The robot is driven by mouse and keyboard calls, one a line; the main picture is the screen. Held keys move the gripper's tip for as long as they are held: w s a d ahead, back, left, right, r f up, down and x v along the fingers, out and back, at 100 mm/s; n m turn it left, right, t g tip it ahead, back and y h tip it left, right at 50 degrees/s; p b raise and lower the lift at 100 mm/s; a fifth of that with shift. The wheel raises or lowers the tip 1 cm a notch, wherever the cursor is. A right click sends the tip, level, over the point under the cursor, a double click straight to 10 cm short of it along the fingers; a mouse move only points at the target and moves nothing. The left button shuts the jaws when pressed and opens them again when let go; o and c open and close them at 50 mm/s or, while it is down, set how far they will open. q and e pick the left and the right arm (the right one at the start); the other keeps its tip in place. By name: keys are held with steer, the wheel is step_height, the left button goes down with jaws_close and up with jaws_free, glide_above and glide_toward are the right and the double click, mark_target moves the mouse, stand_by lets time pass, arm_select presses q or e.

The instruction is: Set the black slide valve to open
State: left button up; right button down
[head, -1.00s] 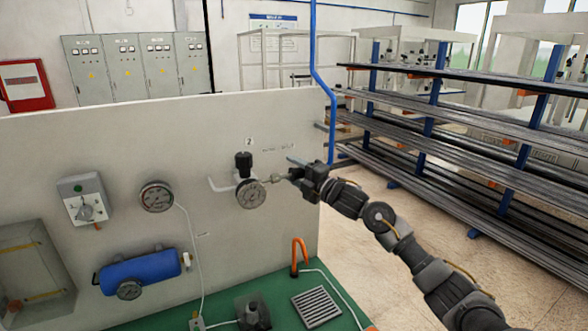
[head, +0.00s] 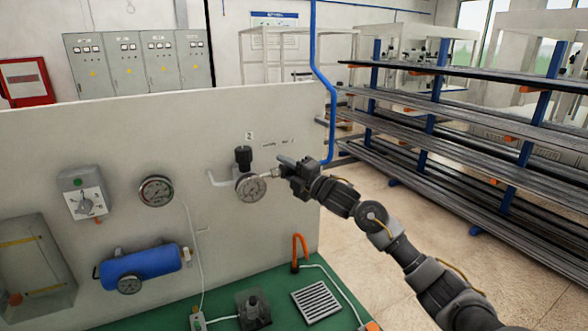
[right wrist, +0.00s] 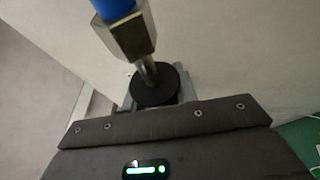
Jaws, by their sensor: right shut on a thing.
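The black slide valve is a round black sleeve (right wrist: 155,88) on a metal stem in the right wrist view, below a metal fitting (right wrist: 128,36) with a blue end. My right gripper (head: 284,166) is shut on this sleeve, just right of the round gauge (head: 250,188) on the pale panel. In the head view the gripper mostly hides the valve; a short metal fitting (head: 266,174) shows between gauge and gripper. The fingertips are hard to make out in the wrist view. My left gripper is not in view.
The pale panel (head: 110,135) also carries a black-knobbed regulator (head: 243,155), another gauge (head: 156,191), a switch box (head: 83,193) and a blue tank (head: 140,263). A blue pipe (head: 332,110) runs down beside its right edge. An orange hook (head: 301,245) stands on the green bench below.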

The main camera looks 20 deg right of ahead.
steer(key=c, duration=1.4)
jaws_free()
steer(key=shift+a, duration=0.25)
steer(key=shift+c, duration=0.2)
steer(key=o, duration=0.4)
steer(key=shift+a, duration=0.15)
steer(key=shift+c, duration=0.2)
steer(key=shift+s+d+f, duration=0.2)
steer(key=shift+s+d, duration=0.1)
steer(key=shift+d, duration=0.1)
steer(key=b+v, duration=0.5)
steer(key=v, duration=0.5)
steer(key=shift+a, duration=0.2)
